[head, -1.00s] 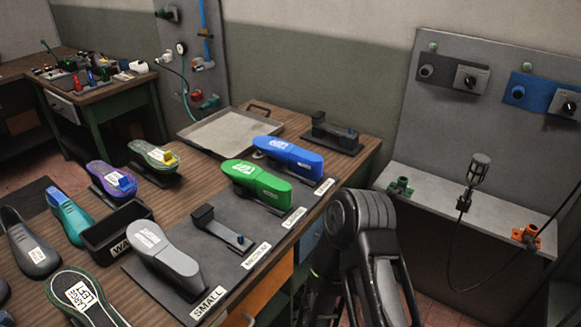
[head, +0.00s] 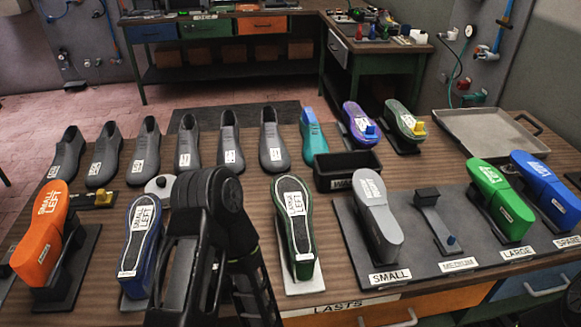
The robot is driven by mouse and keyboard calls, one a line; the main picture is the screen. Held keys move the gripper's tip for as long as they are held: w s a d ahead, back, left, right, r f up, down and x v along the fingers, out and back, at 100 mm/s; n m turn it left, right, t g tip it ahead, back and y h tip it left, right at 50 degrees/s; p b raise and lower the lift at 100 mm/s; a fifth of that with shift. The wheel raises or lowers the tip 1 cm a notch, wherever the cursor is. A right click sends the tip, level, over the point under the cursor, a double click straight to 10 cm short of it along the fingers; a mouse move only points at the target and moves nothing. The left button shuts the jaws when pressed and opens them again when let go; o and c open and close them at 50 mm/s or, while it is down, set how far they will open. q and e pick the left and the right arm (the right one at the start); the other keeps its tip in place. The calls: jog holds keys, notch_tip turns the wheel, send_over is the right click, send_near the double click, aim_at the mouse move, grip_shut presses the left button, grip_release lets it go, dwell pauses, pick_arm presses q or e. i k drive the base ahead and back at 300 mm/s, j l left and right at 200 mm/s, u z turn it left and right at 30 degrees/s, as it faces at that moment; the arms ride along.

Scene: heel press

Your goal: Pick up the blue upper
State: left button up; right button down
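A dark blue-edged upper (head: 138,248) with a white "SMALL LEFT" label stands tilted at the front left of the table. Its right edge is close to a bent black arm part of mine in the head view. No gripper fingers show, so I cannot see where either gripper is or what it holds. A similar green-edged upper (head: 295,222) with a "LARGE LEFT" label rests on a light stand to the right of the arm.
An orange last (head: 42,235) stands at far left. Several grey shoes (head: 187,143) line the back. A black bin (head: 347,170) is mid-table. A rack (head: 425,262) holds grey, green and blue lasts at right. A metal tray (head: 490,140) lies behind the rack.

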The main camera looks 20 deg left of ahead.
aim_at(143, 213)
jog(key=u, duration=2.4)
